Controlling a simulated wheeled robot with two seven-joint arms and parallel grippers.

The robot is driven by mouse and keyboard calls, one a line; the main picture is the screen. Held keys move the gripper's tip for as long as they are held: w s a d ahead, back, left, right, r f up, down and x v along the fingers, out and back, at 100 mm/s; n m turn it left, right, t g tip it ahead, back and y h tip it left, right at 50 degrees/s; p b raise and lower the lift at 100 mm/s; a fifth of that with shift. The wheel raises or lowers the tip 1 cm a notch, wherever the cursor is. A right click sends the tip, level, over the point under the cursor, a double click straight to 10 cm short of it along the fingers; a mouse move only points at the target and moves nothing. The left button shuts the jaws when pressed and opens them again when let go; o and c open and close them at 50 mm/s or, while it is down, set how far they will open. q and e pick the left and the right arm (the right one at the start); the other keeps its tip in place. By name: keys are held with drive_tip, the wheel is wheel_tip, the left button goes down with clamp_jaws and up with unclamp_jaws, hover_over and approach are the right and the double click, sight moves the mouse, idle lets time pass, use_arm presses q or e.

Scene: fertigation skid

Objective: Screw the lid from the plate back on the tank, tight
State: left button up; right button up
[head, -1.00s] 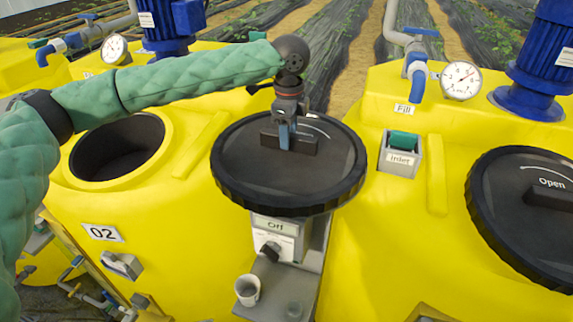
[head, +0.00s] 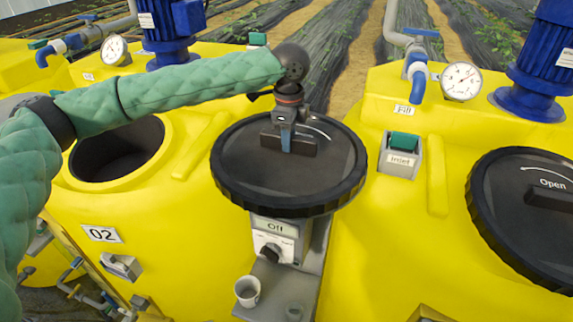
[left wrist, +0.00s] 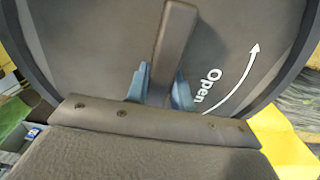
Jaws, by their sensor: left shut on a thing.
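The black round lid (head: 240,172) is in the middle of the head view, above the control box and between the two yellow tanks. My left gripper (head: 287,143) comes down from above and is shut on the lid's bar handle. In the left wrist view the blue fingertips (left wrist: 169,92) sit on both sides of the handle (left wrist: 175,40), with "Open" and an arrow on the lid beside it. The tank marked 02 (head: 180,235) has an open dark round mouth (head: 115,152) to the left of the lid. The plate is not clearly seen; the lid may hide it. My right gripper is not in view.
A second black lid (head: 510,225) marked "Open" is on the right tank (head: 390,270). Blue motors (head: 540,75), pressure gauges (head: 461,81) and pipes stand behind. Below the lid are a control box marked "Off" (head: 276,240) and a small cup (head: 247,291).

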use_arm(q)
drive_tip(key=shift+r, duration=2.55)
